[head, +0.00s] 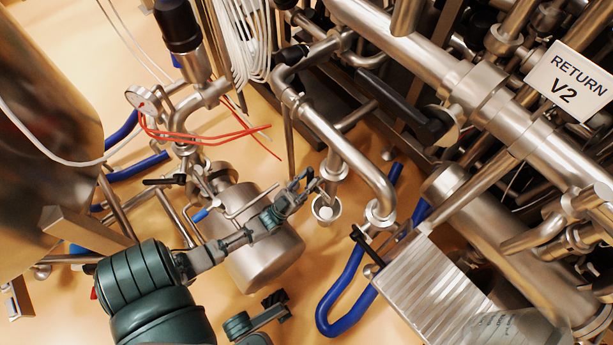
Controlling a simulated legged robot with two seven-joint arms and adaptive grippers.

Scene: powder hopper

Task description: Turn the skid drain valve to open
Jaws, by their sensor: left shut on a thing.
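My left gripper (303,187) reaches up from the lower left, in front of a steel pot. Its fingertips are shut on a small part beside a short vertical outlet pipe (335,166). The held part looks like a valve handle, but the fingers hide most of it, so I cannot tell its angle. An open-topped steel end (327,210) sits just below the pipe. A dark green and grey gripper-like piece (258,318) of mine shows at the bottom edge; I cannot tell whether it belongs to my right gripper.
A steel pot (262,262) stands behind my left arm. Blue hoses (345,290) loop on the floor to the right. A black lever (405,103) and a "RETURN V2" sign (570,82) are at upper right.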

